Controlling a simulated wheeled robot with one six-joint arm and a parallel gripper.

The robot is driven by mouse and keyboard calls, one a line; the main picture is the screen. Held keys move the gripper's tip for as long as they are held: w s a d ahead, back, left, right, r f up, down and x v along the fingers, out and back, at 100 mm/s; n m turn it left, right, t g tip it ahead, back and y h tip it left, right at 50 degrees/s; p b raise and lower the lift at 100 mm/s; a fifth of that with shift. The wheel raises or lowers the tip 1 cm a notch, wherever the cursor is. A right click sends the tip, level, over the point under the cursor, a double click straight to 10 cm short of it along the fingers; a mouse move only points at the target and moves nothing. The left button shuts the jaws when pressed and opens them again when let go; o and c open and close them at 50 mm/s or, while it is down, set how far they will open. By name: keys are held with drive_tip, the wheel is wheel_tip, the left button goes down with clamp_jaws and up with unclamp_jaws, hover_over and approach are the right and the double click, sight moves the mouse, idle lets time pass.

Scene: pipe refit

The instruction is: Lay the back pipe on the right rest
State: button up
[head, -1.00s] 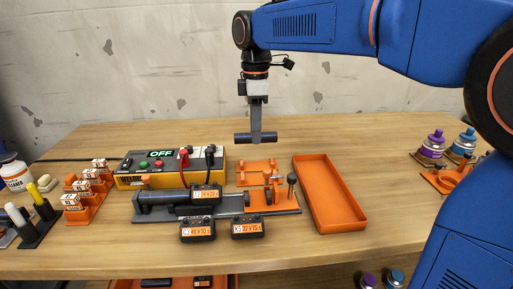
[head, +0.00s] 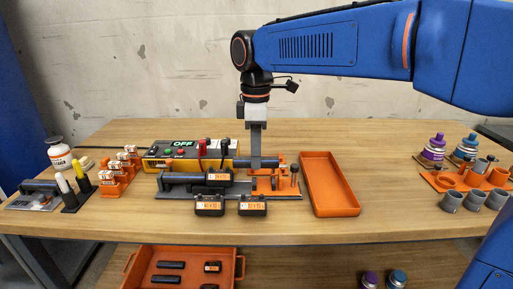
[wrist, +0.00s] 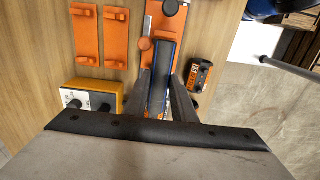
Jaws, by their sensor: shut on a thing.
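My gripper (head: 256,163) is shut on a short dark pipe (head: 241,162), which lies level across the fingers. In the wrist view the pipe (wrist: 160,75) sits between the two fingers, over the near part of an orange jig (wrist: 155,15). Two orange plates with raised clips, which look like rests, lie bare side by side left of the pipe there: one plate (wrist: 87,35) and another plate (wrist: 121,38). I cannot tell which is the right rest. In the head view the pipe and jig largely hide them. A longer grey pipe (head: 172,178) lies on the dark stand in front.
A yellow control box (head: 165,162) reading OFF stands behind and left. Several tagged black boxes (head: 209,206) sit in front. An empty orange tray (head: 333,207) stands to the right, with a small post (head: 294,176) beside the jig.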

drive_tip(key=shift+f, duration=0.6)
drive_tip(key=shift+f, duration=0.5)
idle(0.4)
drive_tip(key=shift+f, duration=0.3)
drive_tip(key=shift+f, duration=0.25)
drive_tip(key=shift+f, duration=0.65)
drive_tip(key=shift+f, duration=0.35)
idle(0.9)
drive_tip(key=o, duration=1.2)
drive_tip(key=shift+o, duration=0.2)
